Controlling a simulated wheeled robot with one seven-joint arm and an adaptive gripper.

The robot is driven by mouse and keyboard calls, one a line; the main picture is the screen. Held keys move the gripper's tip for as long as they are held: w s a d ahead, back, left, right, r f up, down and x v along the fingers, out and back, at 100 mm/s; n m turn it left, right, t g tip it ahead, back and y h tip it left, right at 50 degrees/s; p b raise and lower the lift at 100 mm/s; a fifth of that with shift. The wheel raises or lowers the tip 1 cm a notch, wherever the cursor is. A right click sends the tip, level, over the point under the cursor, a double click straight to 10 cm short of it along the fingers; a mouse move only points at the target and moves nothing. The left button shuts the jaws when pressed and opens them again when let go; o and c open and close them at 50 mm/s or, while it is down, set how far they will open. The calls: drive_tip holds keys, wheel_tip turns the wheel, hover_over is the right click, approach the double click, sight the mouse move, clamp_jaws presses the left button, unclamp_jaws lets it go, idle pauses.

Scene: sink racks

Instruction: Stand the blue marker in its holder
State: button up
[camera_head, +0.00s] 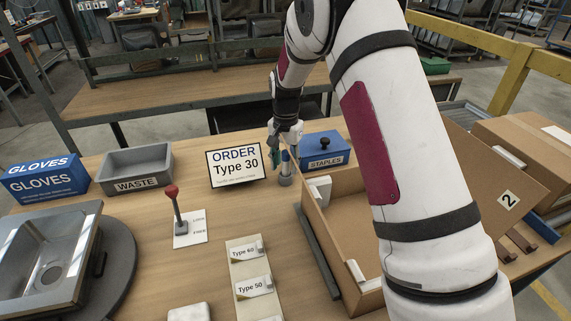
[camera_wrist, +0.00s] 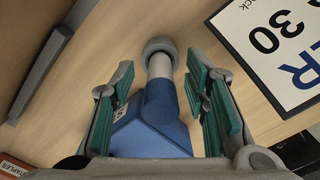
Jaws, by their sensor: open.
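The blue marker (camera_head: 285,157) stands upright in its small grey holder (camera_head: 286,180) on the bench, right of the order sign. In the wrist view the marker (camera_wrist: 159,92) shows its pale lower part inside the round rim of the holder (camera_wrist: 160,45), with its blue part toward me. My gripper (camera_head: 279,150) is at the marker's upper part. In the wrist view its teal-padded fingers (camera_wrist: 163,104) are open, one on each side of the marker, with visible gaps.
The order sign (camera_head: 236,166) stands close left of the holder. A blue staples box (camera_head: 322,151) is close behind to the right. An open carton (camera_head: 332,225) is at right. A red-knobbed lever (camera_head: 173,200) and waste bin (camera_head: 137,172) are at left.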

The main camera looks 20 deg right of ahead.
wheel_tip(320, 180, up, 10)
drive_tip(key=shift+r, duration=0.65)
drive_tip(key=shift+s+r, duration=0.2)
drive_tip(key=shift+r, duration=0.15)
drive_tip(key=s+r+n+t+p, duration=0.2)
drive_tip(key=s+r+n+p, duration=0.15)
drive_tip(key=s+r, duration=1.4)
drive_tip(key=s+n+t+p, duration=0.2)
drive_tip(key=s+n, duration=0.3)
drive_tip(key=s, duration=1.8)
drive_tip(key=shift+s+d+f, duration=0.15)
drive_tip(key=shift+d+f, duration=0.05)
drive_tip(key=shift+f, duration=0.05)
